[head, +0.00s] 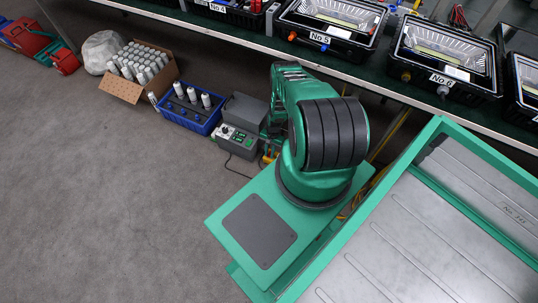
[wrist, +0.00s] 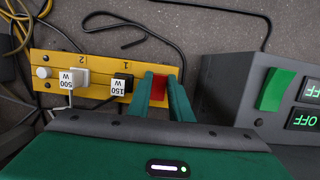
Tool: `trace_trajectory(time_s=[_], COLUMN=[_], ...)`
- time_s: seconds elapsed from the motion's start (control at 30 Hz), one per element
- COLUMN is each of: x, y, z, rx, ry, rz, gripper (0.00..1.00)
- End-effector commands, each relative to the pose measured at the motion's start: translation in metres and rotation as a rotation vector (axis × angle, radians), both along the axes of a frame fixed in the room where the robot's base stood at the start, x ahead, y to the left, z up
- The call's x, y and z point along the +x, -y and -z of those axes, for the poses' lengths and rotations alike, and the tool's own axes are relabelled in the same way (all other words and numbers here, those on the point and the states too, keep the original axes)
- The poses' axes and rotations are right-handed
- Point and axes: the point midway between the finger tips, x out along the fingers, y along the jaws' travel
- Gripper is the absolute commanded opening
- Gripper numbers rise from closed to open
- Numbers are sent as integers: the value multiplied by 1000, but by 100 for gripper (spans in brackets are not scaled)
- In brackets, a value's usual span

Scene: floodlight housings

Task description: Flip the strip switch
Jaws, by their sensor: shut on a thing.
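The strip switch (wrist: 159,87) is a red rocker at the right end of a yellow power strip (wrist: 98,96) in the wrist view. My gripper (wrist: 160,77) has its two green fingers on either side of the red switch, shut on it. Part of the switch is hidden behind the fingers and the gripper body. The strip also holds a black plug marked 150 W (wrist: 121,84) at socket 1 and a white plug marked 500 W (wrist: 73,79) at socket 2. In the head view my arm covers the gripper.
A grey box with a green button (wrist: 275,89) and lit OFF displays stands right of the strip. In the head view, a blue crate (head: 188,117) and a cardboard box (head: 120,88) stand left of it. A bench with floodlights (head: 331,22) runs above.

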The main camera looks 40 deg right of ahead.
Motion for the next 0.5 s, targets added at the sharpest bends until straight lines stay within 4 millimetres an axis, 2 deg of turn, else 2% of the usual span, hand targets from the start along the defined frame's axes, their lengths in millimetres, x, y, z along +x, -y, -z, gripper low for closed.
trace_trajectory(time_s=[0.43,0.47,0.5], x=[2,2,2], y=[1,1,1], z=[-2,-2,-2], rx=[30,30,30], ry=[-6,-6,-6], rz=[-1,-1,-1], gripper=[0,21,31])
